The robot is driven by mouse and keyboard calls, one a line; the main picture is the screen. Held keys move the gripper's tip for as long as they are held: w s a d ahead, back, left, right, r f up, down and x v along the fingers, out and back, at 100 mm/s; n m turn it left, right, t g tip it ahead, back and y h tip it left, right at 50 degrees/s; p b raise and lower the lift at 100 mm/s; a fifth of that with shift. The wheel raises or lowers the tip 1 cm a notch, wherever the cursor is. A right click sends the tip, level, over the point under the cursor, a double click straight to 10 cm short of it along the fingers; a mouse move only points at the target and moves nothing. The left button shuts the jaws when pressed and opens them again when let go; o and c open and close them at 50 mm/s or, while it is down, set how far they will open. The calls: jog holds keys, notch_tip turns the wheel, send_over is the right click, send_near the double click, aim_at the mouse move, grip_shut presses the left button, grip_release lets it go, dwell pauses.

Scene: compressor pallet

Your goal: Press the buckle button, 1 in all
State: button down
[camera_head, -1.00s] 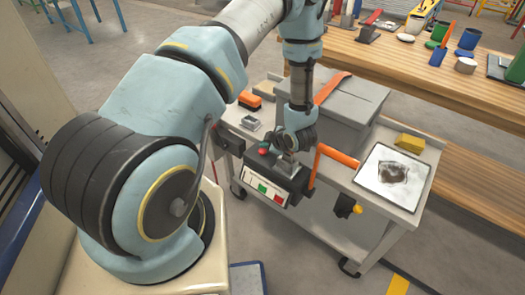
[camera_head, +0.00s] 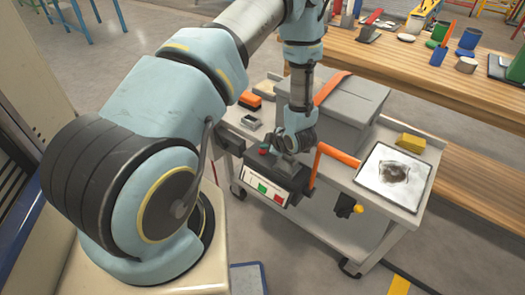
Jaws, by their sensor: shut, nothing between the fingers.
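A grey lidded box (camera_head: 350,100) with an orange strap (camera_head: 330,88) over its lid sits on the cart. In front of it, at the cart's front edge, is a dark unit with a white panel (camera_head: 268,188) bearing a green and a red square. A red knob (camera_head: 264,151) shows on its upper left, and an orange bar (camera_head: 338,155) stands at its right. My gripper (camera_head: 287,158) is shut and points down just above or on the top of this unit. I cannot tell whether it touches. The buckle button cannot be made out; my gripper may cover it.
The cart top (camera_head: 372,212) also holds an orange-and-black block (camera_head: 250,101), a small metal frame (camera_head: 250,121), a yellow block (camera_head: 411,142) and a white sheet with a dark stain (camera_head: 394,172). A wooden bench (camera_head: 425,85) with tools stands behind.

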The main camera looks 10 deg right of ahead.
jog(key=shift+f+b, duration=0.4)
jog(key=shift+f, duration=0.15)
dwell(0.5)
jog(key=shift+r, duration=0.1)
jog(key=shift+r+p, duration=0.65)
jog(key=shift+r, duration=0.2)
jog(key=shift+r, duration=0.1)
notch_tip(320, 180, up, 5)
jog(key=p, duration=0.3)
jog(key=shift+p, duration=0.3)
dwell(0.5)
